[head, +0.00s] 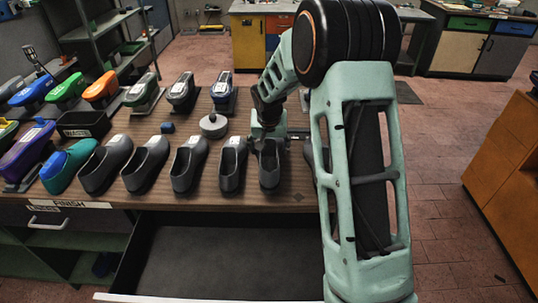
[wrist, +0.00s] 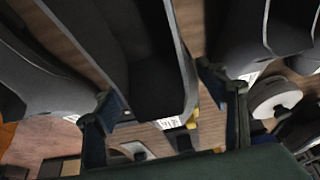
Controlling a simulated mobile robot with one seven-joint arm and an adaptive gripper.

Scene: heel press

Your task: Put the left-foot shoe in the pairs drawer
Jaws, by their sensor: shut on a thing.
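Several dark grey shoes stand in a row along the front of the wooden bench (head: 215,200), openings up. My gripper (head: 268,132) is low over the back of one grey shoe (head: 269,172), near the right end of the row. The shoe seems to rest on the bench. I cannot tell from the pictures which foot it fits. An open, dark-lined drawer (head: 225,262) juts out below the bench front and looks empty.
A neighbouring grey shoe (head: 232,165) stands close on the left; another at the right is mostly hidden by my arm. A round grey disc (head: 213,126) and a small blue object (head: 167,127) lie behind the row.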

